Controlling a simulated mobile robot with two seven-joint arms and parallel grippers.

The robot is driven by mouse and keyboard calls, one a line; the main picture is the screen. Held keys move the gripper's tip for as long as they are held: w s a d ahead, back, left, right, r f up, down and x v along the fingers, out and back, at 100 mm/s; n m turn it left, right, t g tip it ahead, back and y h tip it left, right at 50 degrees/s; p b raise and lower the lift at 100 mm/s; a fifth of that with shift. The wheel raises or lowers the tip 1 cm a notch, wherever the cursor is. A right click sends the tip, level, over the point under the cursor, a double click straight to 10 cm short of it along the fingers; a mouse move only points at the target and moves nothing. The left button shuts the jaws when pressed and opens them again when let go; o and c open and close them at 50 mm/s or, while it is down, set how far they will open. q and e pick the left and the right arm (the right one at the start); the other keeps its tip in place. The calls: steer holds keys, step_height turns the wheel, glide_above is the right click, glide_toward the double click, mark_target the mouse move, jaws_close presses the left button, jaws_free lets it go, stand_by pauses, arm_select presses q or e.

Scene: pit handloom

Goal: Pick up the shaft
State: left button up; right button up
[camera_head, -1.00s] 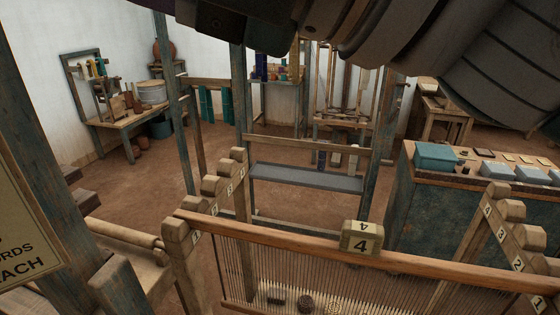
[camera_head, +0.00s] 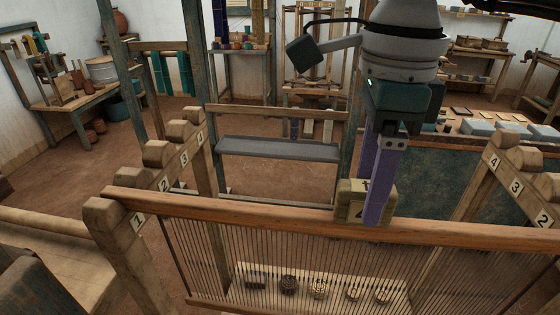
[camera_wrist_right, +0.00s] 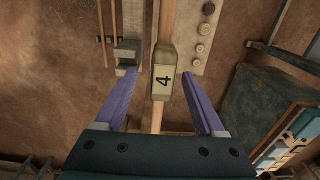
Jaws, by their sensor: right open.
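The shaft is a long wooden bar (camera_head: 270,219) with many thin heddle wires hanging below it, lying across the front of the head view. A block marked 4 (camera_head: 349,205) sits on the bar; the label also shows in the right wrist view (camera_wrist_right: 164,82). My right gripper (camera_head: 377,215) points down at the block, its purple fingers partly hiding it. In the right wrist view my right gripper (camera_wrist_right: 164,80) is open, with the block between the finger lines and a gap on both sides. My left gripper is not in view.
Stepped wooden racks with numbered notches stand at the left (camera_head: 172,165) and right (camera_head: 517,170) of the bar. Several small round pieces (camera_head: 319,289) lie on a pale board behind the wires. A grey beam (camera_head: 278,149) crosses the loom farther back.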

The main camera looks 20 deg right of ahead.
mark_target(345, 222)
step_height(345, 222, down, 5)
steer(key=shift+w+d+r+p, duration=0.1)
steer(key=shift+r+p, duration=0.1)
steer(key=shift+p, duration=0.95)
steer(key=shift+f, duration=0.25)
jaws_close()
steer(key=shift+w+r, duration=0.1)
